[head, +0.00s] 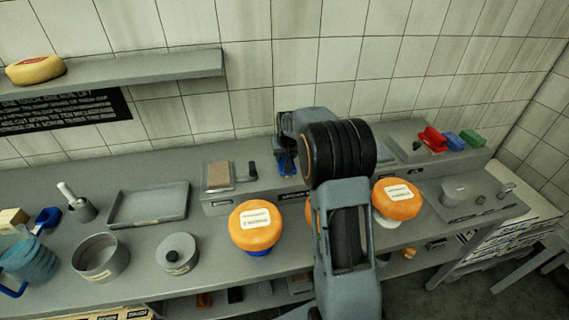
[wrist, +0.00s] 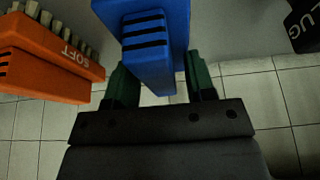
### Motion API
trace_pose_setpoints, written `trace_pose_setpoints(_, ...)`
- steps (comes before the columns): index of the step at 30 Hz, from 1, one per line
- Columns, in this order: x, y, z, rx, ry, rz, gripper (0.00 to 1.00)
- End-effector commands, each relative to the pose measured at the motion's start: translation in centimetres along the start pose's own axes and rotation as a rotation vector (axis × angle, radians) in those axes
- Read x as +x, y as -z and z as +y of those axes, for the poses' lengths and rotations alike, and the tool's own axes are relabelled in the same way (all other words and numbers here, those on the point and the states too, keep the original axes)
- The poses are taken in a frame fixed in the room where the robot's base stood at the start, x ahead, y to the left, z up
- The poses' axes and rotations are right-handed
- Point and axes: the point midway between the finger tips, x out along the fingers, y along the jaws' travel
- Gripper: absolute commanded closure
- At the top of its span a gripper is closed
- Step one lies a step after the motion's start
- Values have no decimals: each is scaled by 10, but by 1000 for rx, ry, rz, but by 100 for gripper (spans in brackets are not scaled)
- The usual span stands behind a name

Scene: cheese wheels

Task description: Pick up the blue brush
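In the wrist view, the blue brush (wrist: 155,40) has its slotted end towards the camera. The brush's far part is cut off by the top of the picture. In the head view, my gripper (head: 285,165) points down in front of the low grey riser, left of my arm. A patch of blue shows at its fingers, too small to make out.
An orange brush (wrist: 45,60) marked SOFT is close on the left, and a dark lettered thing (wrist: 304,25) on the right. In the head view, orange cheese wheels (head: 256,224) (head: 396,200) stand near my arm. A tray (head: 148,203) and pots are left on the counter.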

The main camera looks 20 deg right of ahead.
Motion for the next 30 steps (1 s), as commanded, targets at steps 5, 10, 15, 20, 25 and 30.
trace_pose_setpoints(5, 0, 0, 0, 0, 0, 0, 67)
trace_pose_setpoints(10, 0, 0, 0, 0, 0, 0, 84)
trace_pose_setpoints(15, 0, 0, 0, 0, 0, -1, 100)
trace_pose_setpoints(20, 0, 0, 0, 0, 0, 1, 100)
trace_pose_setpoints(25, -3, 1, 0, 0, 0, 1, 100)
trace_pose_setpoints(30, -15, 7, 0, 0, 0, 4, 100)
